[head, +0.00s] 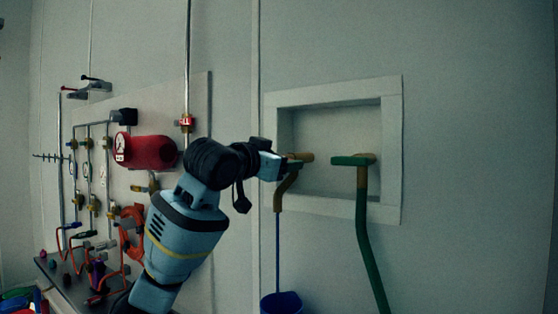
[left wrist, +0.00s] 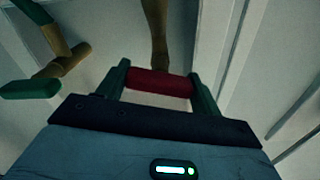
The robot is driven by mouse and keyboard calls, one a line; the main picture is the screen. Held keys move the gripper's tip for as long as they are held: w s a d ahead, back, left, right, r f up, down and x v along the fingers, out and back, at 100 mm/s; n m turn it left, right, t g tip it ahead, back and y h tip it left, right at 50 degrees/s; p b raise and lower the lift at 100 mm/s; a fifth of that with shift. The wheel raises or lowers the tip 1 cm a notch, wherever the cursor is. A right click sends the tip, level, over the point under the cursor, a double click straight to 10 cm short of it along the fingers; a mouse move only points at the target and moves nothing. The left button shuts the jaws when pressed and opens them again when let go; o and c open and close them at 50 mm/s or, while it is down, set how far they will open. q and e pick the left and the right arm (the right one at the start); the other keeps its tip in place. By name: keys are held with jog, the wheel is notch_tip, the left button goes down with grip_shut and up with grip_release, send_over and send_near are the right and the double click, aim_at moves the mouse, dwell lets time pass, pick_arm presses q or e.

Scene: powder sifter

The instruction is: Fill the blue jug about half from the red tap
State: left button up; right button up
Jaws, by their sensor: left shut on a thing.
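The red tap's brass body (head: 304,157) sticks out of the wall recess, its spout curving down. Its red handle (left wrist: 160,83) lies between the two fingers of my left gripper (head: 287,164), which is shut on it. A thin blue stream (head: 278,252) runs straight down from the spout. The blue jug (head: 282,304) stands below it at the bottom edge, where the stream meets it. The jug is partly cut off, and its fill level cannot be made out. My right gripper is out of view.
A second tap with a green handle (head: 353,160) and a green hose (head: 364,230) is just right of the red tap. The recess frame (head: 392,205) surrounds both. A panel with pipes, valves and a red tank (head: 150,152) is at left. The right wall is bare.

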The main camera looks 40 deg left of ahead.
pick_arm(q)
jog(key=shift+n, duration=1.6)
jog(key=o, duration=1)
jog(key=shift+s+d, duration=0.2)
jog(key=shift+s, duration=1.75)
jog(key=shift+s+d, duration=0.2)
jog(key=shift+s, duration=1.75)
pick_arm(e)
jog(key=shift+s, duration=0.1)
